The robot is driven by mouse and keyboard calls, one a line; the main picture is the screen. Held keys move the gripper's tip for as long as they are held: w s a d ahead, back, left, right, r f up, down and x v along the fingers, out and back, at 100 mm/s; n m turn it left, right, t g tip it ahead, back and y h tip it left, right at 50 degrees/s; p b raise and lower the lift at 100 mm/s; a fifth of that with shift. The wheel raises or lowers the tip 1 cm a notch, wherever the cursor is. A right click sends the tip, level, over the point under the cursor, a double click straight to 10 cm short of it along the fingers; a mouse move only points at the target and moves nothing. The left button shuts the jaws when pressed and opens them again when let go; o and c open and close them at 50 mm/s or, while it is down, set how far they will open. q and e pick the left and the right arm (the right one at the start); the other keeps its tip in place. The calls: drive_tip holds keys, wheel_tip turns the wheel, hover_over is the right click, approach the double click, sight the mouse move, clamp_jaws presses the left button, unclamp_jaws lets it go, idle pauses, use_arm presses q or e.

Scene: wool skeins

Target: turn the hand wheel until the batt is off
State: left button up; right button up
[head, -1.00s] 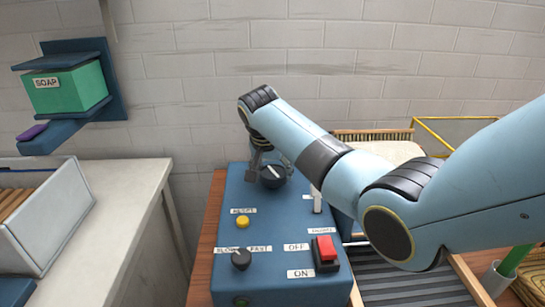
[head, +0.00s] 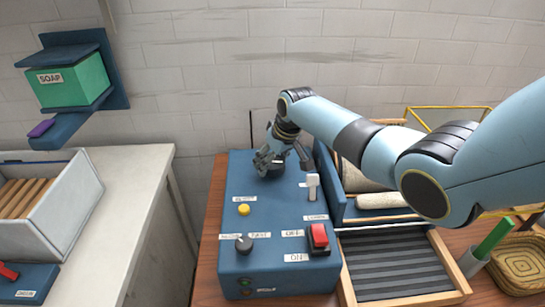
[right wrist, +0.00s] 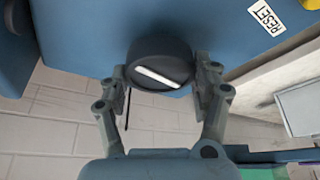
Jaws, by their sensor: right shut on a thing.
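The hand wheel is a black round knob (head: 272,167) with a white pointer line, at the back of the blue control box (head: 258,215). My right gripper (head: 283,156) comes down over it and is shut on it. In the right wrist view the hand wheel (right wrist: 160,58) sits between the two fingers of my right gripper (right wrist: 161,76), its white line slanting down to the right. My left gripper is out of view.
The box also carries a yellow RESET button (head: 244,209), a black speed knob (head: 244,245), a white lever (head: 312,187) and a red switch (head: 319,237). A ribbed grey tray (head: 392,267) lies to the right. A white bin (head: 75,205) stands left.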

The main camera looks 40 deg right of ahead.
drive_tip(key=shift+d+n+y, duration=0.1)
drive_tip(key=shift+n+y, duration=0.3)
drive_tip(key=shift+n, duration=0.6)
drive_tip(key=shift+w+n+y+b, duration=0.1)
drive_tip(key=shift+n+y+b, duration=0.2)
drive_tip(key=shift+n+b, duration=0.5)
drive_tip(key=n+g+y+b, duration=0.1)
drive_tip(key=n+b, duration=0.1)
drive_tip(key=n, duration=0.1)
drive_tip(key=shift+d+f+n, duration=0.1)
drive_tip(key=shift+f+n, duration=0.05)
drive_tip(key=shift+n, duration=0.25)
drive_tip(key=n+g+y+b, duration=0.1)
drive_tip(key=n+b, duration=0.2)
drive_tip(key=n+g+b, duration=0.1)
drive_tip(key=n+b, duration=0.2)
drive_tip(key=shift+w+y+b, duration=0.15)
drive_tip(key=shift+y+b, duration=0.25)
drive_tip(key=shift+n+g+b, duration=0.7)
drive_tip(key=shift+n+b, duration=1.1)
drive_tip(key=shift+n, duration=0.1)
drive_tip(key=shift+r, duration=0.2)
drive_tip(key=o, duration=1.2)
